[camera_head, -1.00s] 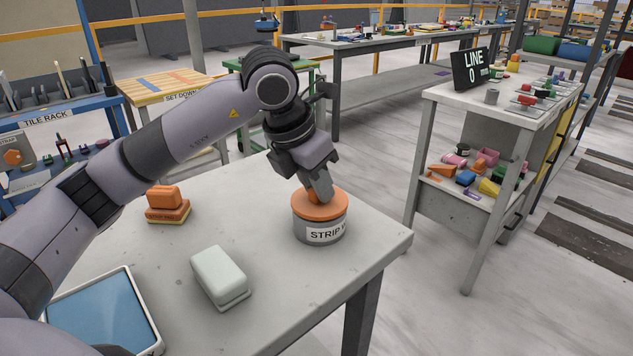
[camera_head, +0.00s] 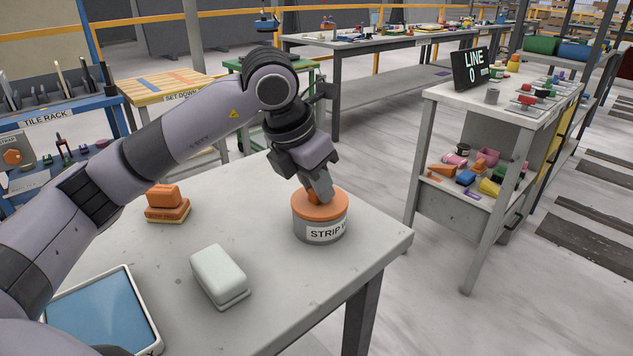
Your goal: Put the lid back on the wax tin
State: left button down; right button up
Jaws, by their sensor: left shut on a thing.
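The wax tin (camera_head: 318,231) is a grey round can with a white label reading "STRIP W", the rest of the label turned out of sight. It stands upright near the right corner of the grey stone table. The orange lid (camera_head: 334,211) sits level on top of the tin, with no gap that I can make out. My left gripper (camera_head: 318,194) points down from above and is shut on the lid's raised orange knob, which its fingers partly hide. My right gripper is not in view.
A pale block (camera_head: 219,274) lies left of the tin, near the table's front edge. An orange block with a yellowish base (camera_head: 167,204) sits farther back left. A blue-lined tray (camera_head: 157,338) is at the lower left. The table between them is clear.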

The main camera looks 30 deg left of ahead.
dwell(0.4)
pick_arm(q)
jog(key=shift+c, duration=2.2)
grip_release()
jog(key=shift+r, duration=0.1)
jog(key=shift+r+p, duration=2.55)
jog(key=shift+r, duration=0.85)
grip_shut()
